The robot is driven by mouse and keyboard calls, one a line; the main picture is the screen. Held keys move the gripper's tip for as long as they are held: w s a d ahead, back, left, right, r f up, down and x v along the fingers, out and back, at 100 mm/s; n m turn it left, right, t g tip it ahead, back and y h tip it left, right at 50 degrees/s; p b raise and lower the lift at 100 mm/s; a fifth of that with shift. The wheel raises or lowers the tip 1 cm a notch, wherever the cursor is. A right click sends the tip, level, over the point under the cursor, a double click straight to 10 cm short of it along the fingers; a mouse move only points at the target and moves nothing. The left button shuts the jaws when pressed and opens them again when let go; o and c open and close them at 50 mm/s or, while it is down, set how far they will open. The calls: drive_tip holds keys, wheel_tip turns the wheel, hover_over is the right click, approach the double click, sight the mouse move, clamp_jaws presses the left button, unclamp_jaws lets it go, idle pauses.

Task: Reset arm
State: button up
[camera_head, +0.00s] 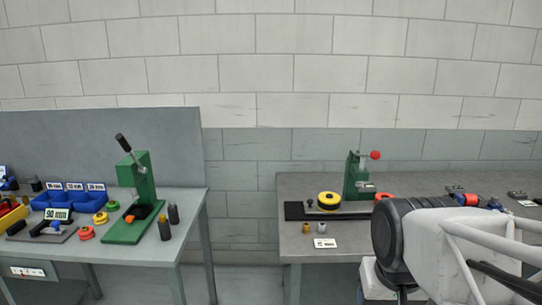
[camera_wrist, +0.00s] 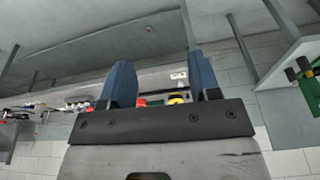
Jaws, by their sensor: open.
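My gripper (camera_wrist: 159,75) shows in the wrist view, with two blue fingers standing wide apart. It is open and nothing is between the fingers. The wrist picture is upside down, with the benches and wall inverted. In the head view my own white and black arm link covers the lower right and hides part of the right bench (camera_head: 292,188). My fingers cannot be made out in the head view.
The right bench carries a green press (camera_head: 352,178), a yellow ring (camera_head: 328,198) and small parts. The left bench (camera_head: 185,198) holds another green press (camera_head: 143,185), blue bins (camera_head: 72,198) and coloured rings. A gap lies between the benches. A brick wall (camera_head: 300,75) stands behind.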

drive_tip(key=shift+s+f+n, duration=0.2)
drive_tip(key=shift+s+f, duration=0.15)
drive_tip(key=shift+s, duration=0.25)
drive_tip(key=shift+s+f+n, duration=0.2)
drive_tip(key=shift+s+f, duration=0.1)
drive_tip(key=shift+s, duration=0.25)
idle(1.5)
